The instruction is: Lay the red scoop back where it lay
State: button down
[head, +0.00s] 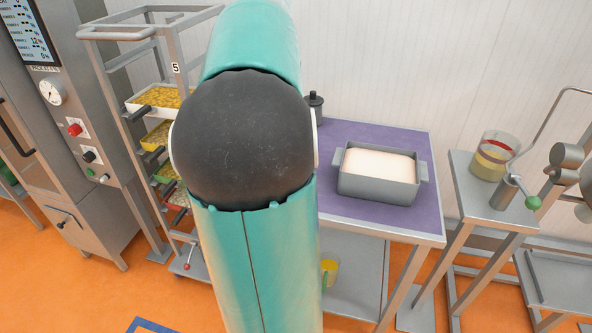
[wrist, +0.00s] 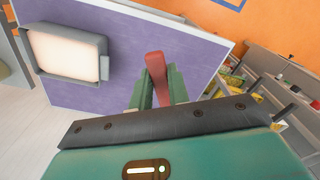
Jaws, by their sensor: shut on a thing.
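The red scoop (wrist: 156,72) shows in the wrist view, with its red part standing up between my gripper's fingers. My gripper (wrist: 157,90) is shut on it, in front of the purple table top (wrist: 120,32). I cannot tell whether the scoop touches the table. In the head view my own arm hides the gripper, the scoop and the left part of the purple table top (head: 342,210).
A grey bin with pale contents (head: 376,187) stands on the table, also seen in the wrist view (wrist: 93,50). A dark-lidded pot (head: 314,104) is at the back. A rack with trays (head: 160,100) stands left; a steel stand with a jar (head: 494,158) is right.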

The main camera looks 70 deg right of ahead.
jog(key=s+d+f+m, duration=0.3)
jog(key=s+f+m, duration=0.3)
jog(key=s+f, duration=0.8)
jog(key=w+f, duration=0.3)
jog(key=w, duration=0.1)
jog(key=w+d+f, duration=0.1)
jog(key=w+f, duration=0.2)
jog(key=w, duration=0.1)
jog(key=w+f, duration=0.3)
jog(key=w, duration=0.1)
jog(key=shift+w+d, duration=0.35)
jog(key=shift+d, duration=0.05)
jog(key=f, duration=0.3)
jog(key=shift+w, duration=0.4)
jog(key=shift+f, duration=0.45)
jog(key=shift+f, duration=0.1)
jog(key=c, duration=1.3)
grip_release()
jog(key=shift+c, duration=0.2)
